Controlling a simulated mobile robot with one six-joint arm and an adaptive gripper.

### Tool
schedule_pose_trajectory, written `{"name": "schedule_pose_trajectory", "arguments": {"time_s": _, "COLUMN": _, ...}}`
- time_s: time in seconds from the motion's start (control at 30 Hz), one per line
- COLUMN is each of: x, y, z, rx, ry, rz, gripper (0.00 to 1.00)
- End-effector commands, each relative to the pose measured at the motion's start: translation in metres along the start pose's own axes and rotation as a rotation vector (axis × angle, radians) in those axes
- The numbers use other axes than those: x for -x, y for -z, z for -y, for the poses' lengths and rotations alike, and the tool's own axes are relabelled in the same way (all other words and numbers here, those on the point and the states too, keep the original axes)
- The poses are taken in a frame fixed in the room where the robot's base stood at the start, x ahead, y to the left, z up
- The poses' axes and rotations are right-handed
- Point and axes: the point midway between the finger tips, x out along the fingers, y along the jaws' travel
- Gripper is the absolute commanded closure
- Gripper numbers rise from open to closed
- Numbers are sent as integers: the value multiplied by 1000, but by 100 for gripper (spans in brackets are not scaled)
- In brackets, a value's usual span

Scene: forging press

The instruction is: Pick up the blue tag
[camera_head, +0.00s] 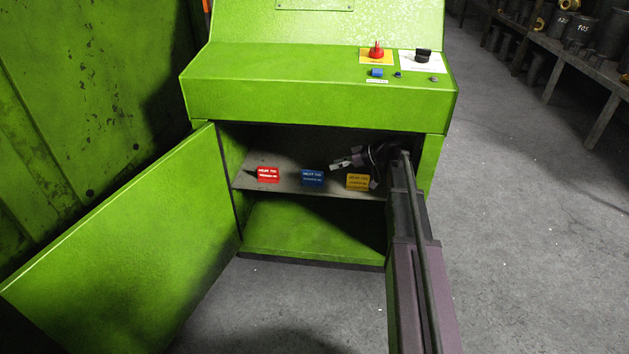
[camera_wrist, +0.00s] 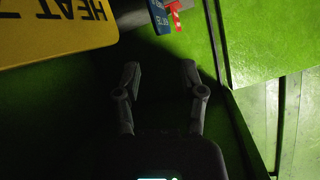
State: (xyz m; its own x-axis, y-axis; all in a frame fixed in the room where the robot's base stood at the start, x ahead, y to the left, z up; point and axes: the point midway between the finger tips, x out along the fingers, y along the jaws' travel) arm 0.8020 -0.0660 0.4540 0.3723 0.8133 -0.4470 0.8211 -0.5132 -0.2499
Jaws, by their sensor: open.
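The blue tag (camera_head: 313,178) stands on the cabinet's inner shelf, between the red tag (camera_head: 269,175) and the yellow tag (camera_head: 357,181). My gripper (camera_head: 341,162) is inside the cabinet, just above and between the blue and yellow tags in the head view. In the wrist view my gripper (camera_wrist: 163,82) has its two fingers apart with nothing between them. There the blue tag (camera_wrist: 160,15) shows at the top edge, partly cut off, with the red tag (camera_wrist: 181,17) beside it. The yellow tag (camera_wrist: 60,30) is large and close at the upper left.
The green cabinet's shelf (camera_head: 240,181) has an empty space below it. The open door (camera_head: 130,240) swings out to the left. The control panel above carries a red knob (camera_head: 376,50) and a black knob (camera_head: 423,55). A workbench (camera_head: 570,50) stands far right; the floor between is clear.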

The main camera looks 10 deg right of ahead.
Motion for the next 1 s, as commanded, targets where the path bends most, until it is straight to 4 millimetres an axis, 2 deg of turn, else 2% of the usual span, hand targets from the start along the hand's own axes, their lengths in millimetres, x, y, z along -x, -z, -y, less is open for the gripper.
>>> {"name": "schedule_pose_trajectory", "arguments": {"time_s": 0.3, "x": -21, "y": -1, "z": 0, "rx": -1, "ry": 0, "rz": 1, "gripper": 48}}
{"name": "schedule_pose_trajectory", "arguments": {"time_s": 0.73, "x": -26, "y": -1, "z": 1, "rx": -1, "ry": 0, "rz": 1, "gripper": 48}}
{"name": "schedule_pose_trajectory", "arguments": {"time_s": 1.0, "x": -55, "y": -3, "z": 6, "rx": 0, "ry": 1, "rz": 2, "gripper": 48}}
